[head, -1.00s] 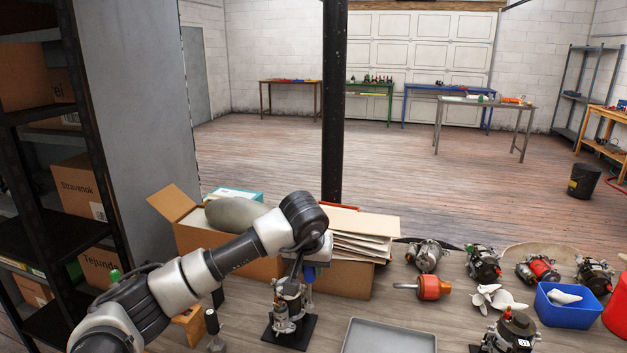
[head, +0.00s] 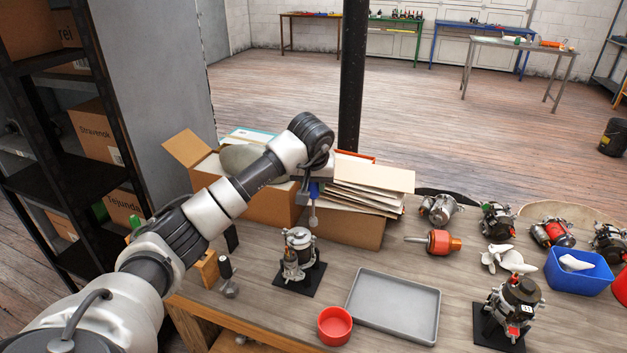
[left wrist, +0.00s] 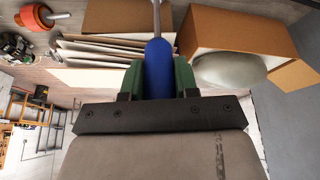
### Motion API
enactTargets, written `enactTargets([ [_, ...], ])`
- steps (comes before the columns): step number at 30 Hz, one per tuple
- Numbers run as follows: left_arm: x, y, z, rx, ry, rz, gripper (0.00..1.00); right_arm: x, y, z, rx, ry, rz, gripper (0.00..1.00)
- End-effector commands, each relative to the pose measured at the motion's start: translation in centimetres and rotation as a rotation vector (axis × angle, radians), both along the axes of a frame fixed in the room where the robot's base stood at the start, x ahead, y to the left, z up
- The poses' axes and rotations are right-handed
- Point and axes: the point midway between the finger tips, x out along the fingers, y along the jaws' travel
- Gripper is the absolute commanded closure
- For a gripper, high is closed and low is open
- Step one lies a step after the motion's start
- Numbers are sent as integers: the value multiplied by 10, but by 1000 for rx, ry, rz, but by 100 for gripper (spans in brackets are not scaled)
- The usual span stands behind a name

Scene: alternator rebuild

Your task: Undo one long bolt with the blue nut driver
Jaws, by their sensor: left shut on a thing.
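My left gripper (head: 315,182) is shut on the blue nut driver (head: 314,190), whose shaft points down. In the left wrist view the blue handle (left wrist: 158,68) sits between the green finger pads, with the metal shaft beyond it. The alternator (head: 298,258) stands upright on a black plate (head: 283,285) on the bench. The driver's tip is above and slightly right of the alternator in the head view, apart from it. Whether a bolt is in the tip is too small to tell. My right gripper is not in view.
An empty grey tray (head: 436,305) and a red bowl (head: 335,326) lie right of the alternator. Open cardboard boxes (head: 352,233) stand behind it. Another alternator (head: 512,308) stands at the front right. Several parts and a blue bin (head: 578,281) fill the right side.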

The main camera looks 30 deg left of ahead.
Motion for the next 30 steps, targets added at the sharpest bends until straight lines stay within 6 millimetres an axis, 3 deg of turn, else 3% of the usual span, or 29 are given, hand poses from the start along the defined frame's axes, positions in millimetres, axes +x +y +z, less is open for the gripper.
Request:
enactTargets([
  [6, 0, 1, 2, 2, -2, -32, 93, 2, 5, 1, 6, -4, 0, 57],
  [13, 0, 0, 1, 1, -2, -365, 93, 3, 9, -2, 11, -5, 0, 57],
  [18, 0, -1, 1, -1, -1, -511, 93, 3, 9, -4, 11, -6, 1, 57],
  [30, 0, -2, -1, -1, -1, -525, 93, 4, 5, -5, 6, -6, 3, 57],
])
